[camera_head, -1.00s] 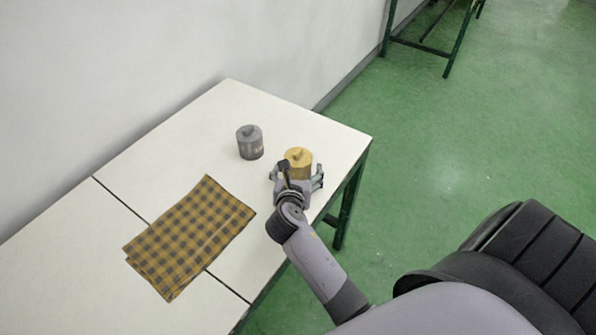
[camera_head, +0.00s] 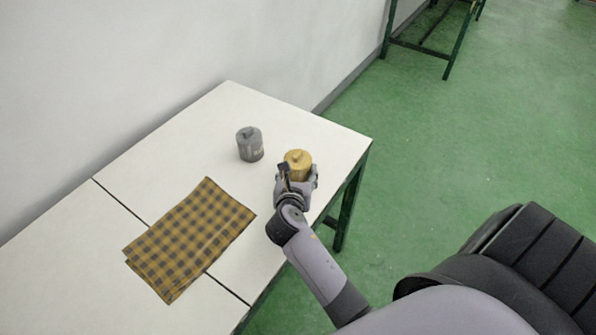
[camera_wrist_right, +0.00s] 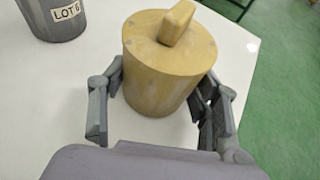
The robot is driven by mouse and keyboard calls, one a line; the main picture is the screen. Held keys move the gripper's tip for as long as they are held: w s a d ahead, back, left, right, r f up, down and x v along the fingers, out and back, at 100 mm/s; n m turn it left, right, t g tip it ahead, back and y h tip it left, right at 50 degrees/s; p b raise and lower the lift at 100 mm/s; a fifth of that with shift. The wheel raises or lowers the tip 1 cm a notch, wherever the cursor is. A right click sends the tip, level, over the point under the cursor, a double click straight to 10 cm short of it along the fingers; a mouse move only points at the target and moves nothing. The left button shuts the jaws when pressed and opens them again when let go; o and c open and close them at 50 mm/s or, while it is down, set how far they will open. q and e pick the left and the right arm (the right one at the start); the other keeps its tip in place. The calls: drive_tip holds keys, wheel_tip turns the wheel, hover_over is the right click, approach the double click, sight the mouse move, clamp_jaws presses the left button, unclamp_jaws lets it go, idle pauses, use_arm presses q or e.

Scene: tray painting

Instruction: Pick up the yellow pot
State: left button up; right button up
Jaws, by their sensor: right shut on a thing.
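The yellow pot (camera_head: 298,163) is a round can with a lid and a knob. It stands upright near the right edge of the white table. My right gripper (camera_head: 297,177) is shut on its sides from the front. In the right wrist view the yellow pot (camera_wrist_right: 165,85) fills the middle, with a finger of my right gripper (camera_wrist_right: 160,103) on either side of it. Whether its base touches the table cannot be told for sure. My left gripper is not in view.
A grey pot (camera_head: 250,144) stands left of the yellow pot; its "LOT 6"-like label shows in the right wrist view (camera_wrist_right: 66,13). A checked cloth (camera_head: 190,240) lies at the front left. The table (camera_head: 225,110) is bare behind the pots. A wall runs along its back left.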

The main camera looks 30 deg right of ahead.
drive_tip(key=shift+c, duration=0.2)
wheel_tip(320, 180, up, 30)
drive_tip(key=p, duration=1.9)
